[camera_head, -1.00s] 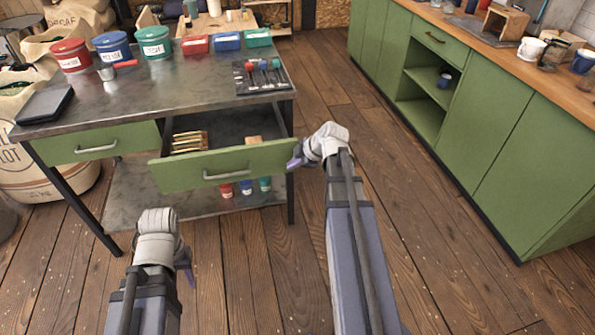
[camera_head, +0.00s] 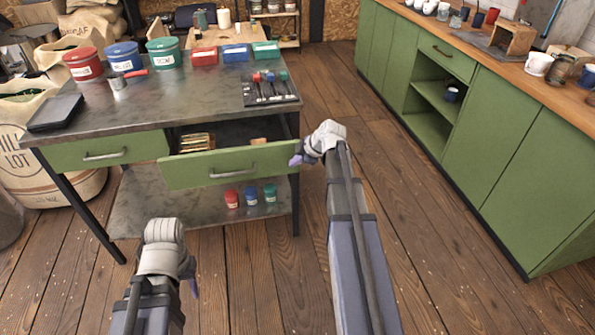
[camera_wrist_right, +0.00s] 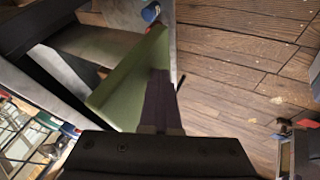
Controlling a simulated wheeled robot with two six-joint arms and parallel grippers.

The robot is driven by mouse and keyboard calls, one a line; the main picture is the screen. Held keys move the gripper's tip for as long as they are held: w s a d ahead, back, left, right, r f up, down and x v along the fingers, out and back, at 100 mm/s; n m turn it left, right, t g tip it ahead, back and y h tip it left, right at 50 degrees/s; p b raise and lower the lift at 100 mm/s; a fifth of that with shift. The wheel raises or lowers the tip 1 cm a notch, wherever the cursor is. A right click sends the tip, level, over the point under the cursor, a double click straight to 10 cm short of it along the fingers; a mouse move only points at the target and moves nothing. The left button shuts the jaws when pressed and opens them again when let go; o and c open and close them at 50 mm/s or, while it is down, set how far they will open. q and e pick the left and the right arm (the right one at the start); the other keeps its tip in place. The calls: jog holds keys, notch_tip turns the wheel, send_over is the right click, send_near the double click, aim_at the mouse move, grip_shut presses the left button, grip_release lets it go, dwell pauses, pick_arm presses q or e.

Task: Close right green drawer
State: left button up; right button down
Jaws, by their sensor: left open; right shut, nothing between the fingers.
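The right green drawer (camera_head: 205,176) of the metal-topped table is partly open, its front standing out past the closed left green drawer (camera_head: 80,156). It has a metal handle (camera_head: 233,173), and wooden-handled items show inside. My right gripper (camera_head: 297,160) is shut and empty at the right end of the drawer front. In the right wrist view its dark fingers (camera_wrist_right: 160,100) overlap the green front (camera_wrist_right: 125,85); whether they touch it is hard to tell. My left gripper (camera_head: 191,280) is open and empty, low in front of the table, apart from the drawer.
The tabletop (camera_head: 190,107) holds coloured tins, small boxes, a dark scale (camera_head: 55,112) and a tool mat (camera_head: 268,92). Small jars stand on the lower shelf (camera_head: 150,205). Green cabinets (camera_head: 490,130) line the right side. The wooden floor between is clear.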

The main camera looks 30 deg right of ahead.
jog(key=w+d, duration=0.1)
jog(key=w, duration=0.5)
jog(key=w+d, duration=0.2)
jog(key=w, duration=0.4)
jog(key=w+d, duration=0.2)
jog(key=w, duration=0.4)
jog(key=shift+d, duration=0.1)
jog(key=shift+w+d, duration=0.1)
jog(key=shift+w, duration=0.1)
jog(key=shift+w+r, duration=0.1)
